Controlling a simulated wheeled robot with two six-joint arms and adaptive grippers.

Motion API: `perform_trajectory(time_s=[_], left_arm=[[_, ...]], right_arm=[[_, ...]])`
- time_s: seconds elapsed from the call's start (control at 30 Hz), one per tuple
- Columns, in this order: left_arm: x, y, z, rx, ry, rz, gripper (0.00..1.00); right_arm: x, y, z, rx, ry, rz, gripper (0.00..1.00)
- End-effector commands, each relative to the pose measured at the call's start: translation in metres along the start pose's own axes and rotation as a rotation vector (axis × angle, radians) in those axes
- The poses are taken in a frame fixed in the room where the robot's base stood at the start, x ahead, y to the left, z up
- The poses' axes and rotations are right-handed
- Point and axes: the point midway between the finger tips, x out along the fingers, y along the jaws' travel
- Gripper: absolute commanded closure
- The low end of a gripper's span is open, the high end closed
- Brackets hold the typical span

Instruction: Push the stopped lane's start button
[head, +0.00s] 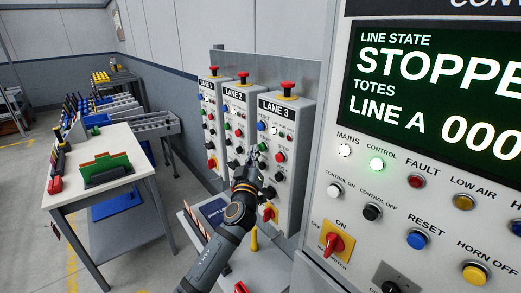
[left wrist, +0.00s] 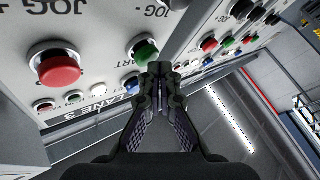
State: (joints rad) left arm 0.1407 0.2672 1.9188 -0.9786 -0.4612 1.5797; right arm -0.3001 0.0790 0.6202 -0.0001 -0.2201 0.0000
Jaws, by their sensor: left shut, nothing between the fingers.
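Three grey lane boxes stand side by side: LANE 1 (head: 207,90), LANE 2 (head: 238,100) and LANE 3 (head: 285,108), each with a red mushroom button on top. My left gripper (head: 254,158) is shut and empty in front of LANE 3, covering part of its face. In the left wrist view, the shut fingertips (left wrist: 160,68) appear close beside a green button (left wrist: 144,49) on LANE 3, whose upside-down label is partly hidden and ends in "ART". Contact cannot be told. A red button (left wrist: 58,66) sits beside it. Which lane's lamps show stopped is too small to tell.
A large control panel (head: 405,150) on the right has a screen (head: 440,80) reading "STOPPE", cut off at the edge. A white-topped table (head: 95,170) and roller conveyors (head: 155,122) stand at left.

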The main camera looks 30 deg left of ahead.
Motion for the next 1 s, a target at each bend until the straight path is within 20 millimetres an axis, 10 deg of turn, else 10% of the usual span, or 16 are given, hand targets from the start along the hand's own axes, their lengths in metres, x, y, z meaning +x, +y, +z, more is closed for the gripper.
perform_trajectory(time_s=[1.0], left_arm=[[0.0073,0.0046,0.006,0.0,0.0,-0.001,1.0]], right_arm=[[0.0052,-0.0001,0.0005,0.0,0.0,0.0,1.0]])
